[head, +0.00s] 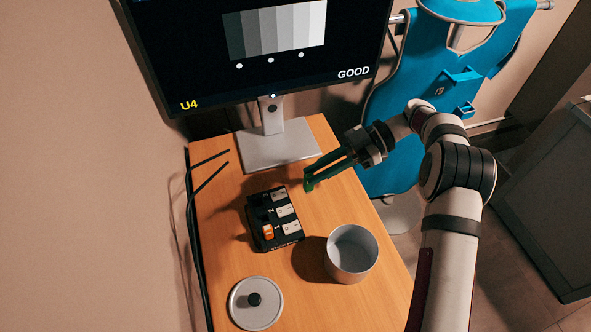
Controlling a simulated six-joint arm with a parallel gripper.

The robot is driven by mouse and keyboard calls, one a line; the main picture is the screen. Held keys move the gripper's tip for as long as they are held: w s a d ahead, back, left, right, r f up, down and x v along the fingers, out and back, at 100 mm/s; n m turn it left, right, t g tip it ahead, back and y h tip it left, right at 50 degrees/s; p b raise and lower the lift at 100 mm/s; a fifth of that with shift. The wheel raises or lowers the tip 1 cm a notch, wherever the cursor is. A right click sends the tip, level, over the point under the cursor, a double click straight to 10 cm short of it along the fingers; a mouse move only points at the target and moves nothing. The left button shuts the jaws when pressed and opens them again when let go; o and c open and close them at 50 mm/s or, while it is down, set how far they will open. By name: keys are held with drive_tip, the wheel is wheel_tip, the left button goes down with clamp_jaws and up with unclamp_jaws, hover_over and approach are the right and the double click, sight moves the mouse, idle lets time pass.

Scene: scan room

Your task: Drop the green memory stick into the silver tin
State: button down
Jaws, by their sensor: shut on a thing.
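The silver tin (333,262) stands open and upright on the right side of the wooden table. My gripper (312,181) is shut on the green memory stick (308,186), which shows as a small green piece at the fingertips. The stick is partly hidden by the fingers. My gripper is beyond the tin, up and to its left in the picture, and looks to be above the table. I cannot tell its exact height.
A black holder (257,228) with white pieces and an orange one stands left of the tin. A round lid with a dark knob (255,299) lies at the front. A monitor (270,145) stands at the back. Black cables run along the table's left edge. Bare wood surrounds the tin.

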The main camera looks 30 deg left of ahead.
drive_tip(key=s+d, duration=0.7)
drive_tip(key=d, duration=0.4)
drive_tip(key=shift+s+d+f, duration=0.1)
drive_tip(key=shift+f, duration=0.9)
drive_tip(key=shift+s+d+f, duration=0.15)
drive_tip(key=shift+f, duration=0.8)
drive_tip(key=shift+s+d+f, duration=0.1)
drive_tip(key=shift+f, duration=0.9)
drive_tip(key=c, duration=0.7)
unclamp_jaws()
drive_tip(key=shift+c, duration=0.2)
drive_tip(key=shift+r, duration=0.1)
wheel_tip(320, 180, up, 7)
